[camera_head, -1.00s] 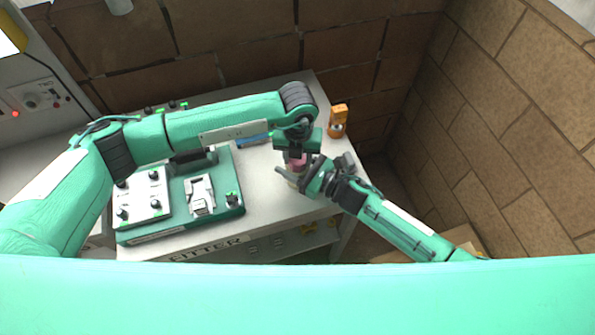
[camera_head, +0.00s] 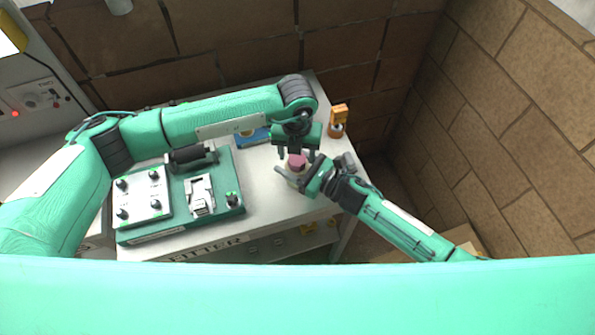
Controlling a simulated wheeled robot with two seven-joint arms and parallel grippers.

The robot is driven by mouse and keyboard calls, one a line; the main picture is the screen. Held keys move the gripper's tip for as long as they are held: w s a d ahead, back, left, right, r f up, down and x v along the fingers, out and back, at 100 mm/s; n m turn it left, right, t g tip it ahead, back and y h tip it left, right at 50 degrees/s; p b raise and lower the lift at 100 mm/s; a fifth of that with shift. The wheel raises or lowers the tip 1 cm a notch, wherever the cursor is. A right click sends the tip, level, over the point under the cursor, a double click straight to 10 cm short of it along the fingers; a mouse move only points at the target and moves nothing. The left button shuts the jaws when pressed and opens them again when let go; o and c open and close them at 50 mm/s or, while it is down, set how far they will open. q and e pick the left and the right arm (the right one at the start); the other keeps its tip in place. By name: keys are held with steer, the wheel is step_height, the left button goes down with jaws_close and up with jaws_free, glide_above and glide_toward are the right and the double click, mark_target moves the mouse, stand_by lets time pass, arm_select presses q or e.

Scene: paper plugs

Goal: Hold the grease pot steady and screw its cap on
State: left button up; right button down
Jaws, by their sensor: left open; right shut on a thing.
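The grease pot (camera_head: 292,174) stands on the white bench top, pale and partly hidden by my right gripper. Its pinkish-red cap (camera_head: 297,161) sits on top of the pot; I cannot tell how tightly it is seated. My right gripper (camera_head: 291,176) comes in from the right and is shut on the pot's body. My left gripper (camera_head: 298,152) points down above the cap, open, with its fingers apart from the cap.
A green device with a white knob panel (camera_head: 143,198) fills the bench's left side. A blue item (camera_head: 254,137) lies behind. An orange object (camera_head: 338,116) stands at the back right, and a small grey block (camera_head: 347,160) lies near the right edge.

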arm_select(q)
step_height(320, 180, up, 10)
steer(key=shift+r, duration=0.15)
arm_select(e)
steer(key=shift+d+f, duration=0.1)
steer(key=shift+f, duration=0.05)
steer(key=shift+c, duration=2)
jaws_free()
arm_select(q)
step_height(320, 180, down, 5)
steer(key=b, duration=0.5)
steer(key=shift+d, duration=0.1)
arm_select(e)
steer(key=v, duration=1.3)
steer(key=shift+f, duration=0.15)
steer(key=shift+s+d, duration=0.25)
steer(key=shift+d, duration=0.1)
